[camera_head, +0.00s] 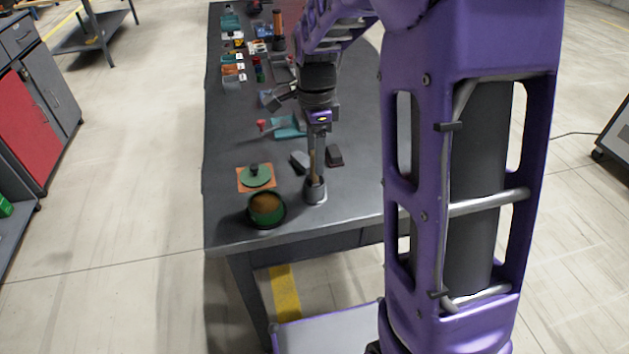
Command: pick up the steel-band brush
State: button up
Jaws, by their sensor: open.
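A thin brown handle (312,160) stands roughly upright in a small dark grey cup (315,194) near the front of the long dark table. It may be the steel-band brush, but no steel band can be made out at this size. My gripper (318,138) points down from above, over the cup and close to the top of the handle. It is open. The fingers are small and overlap the handle in the picture, so I cannot tell whether the handle lies between them.
A green bowl (281,217) with brown contents stands left of the cup. Dark blocks (334,156) and a teal tray-like thing (290,127) lie behind the cup. Several small items crowd the far end.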

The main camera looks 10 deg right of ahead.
aim_at(314, 174)
notch_tip(314, 174, down, 4)
jog(key=shift+a+b, duration=0.15)
jog(key=shift+b, duration=0.2)
grip_shut()
